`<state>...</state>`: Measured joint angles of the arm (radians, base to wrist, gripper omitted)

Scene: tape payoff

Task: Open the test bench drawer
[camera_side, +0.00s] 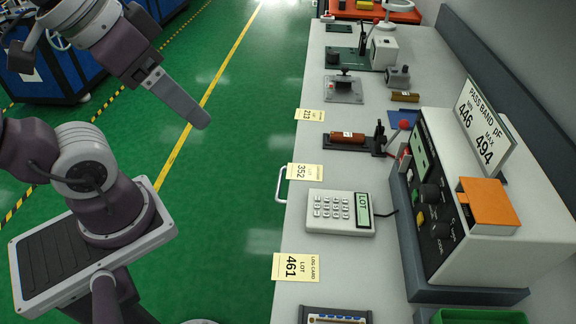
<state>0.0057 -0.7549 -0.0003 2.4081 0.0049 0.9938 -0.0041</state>
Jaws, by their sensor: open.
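The test bench (256,290) is not clearly seen at its front face; its pale grey top (390,275) runs along the right half of the picture. A white bar handle (279,185) sticks out from the bench's left edge, beside the lot 352 card. The drawer front below it is hidden by the bench top, and no open drawer space shows. My gripper (203,122) is open and empty, over the green floor. It is up and left of the handle, clearly apart from it. Its fingers overlap in this view.
A keypad device (341,212) lies on the bench near the handle. A test meter (465,195) with an orange box (488,204) stands behind it. Yellow lot cards (296,268) line the bench edge. The floor (235,170) between my arm and the bench is free.

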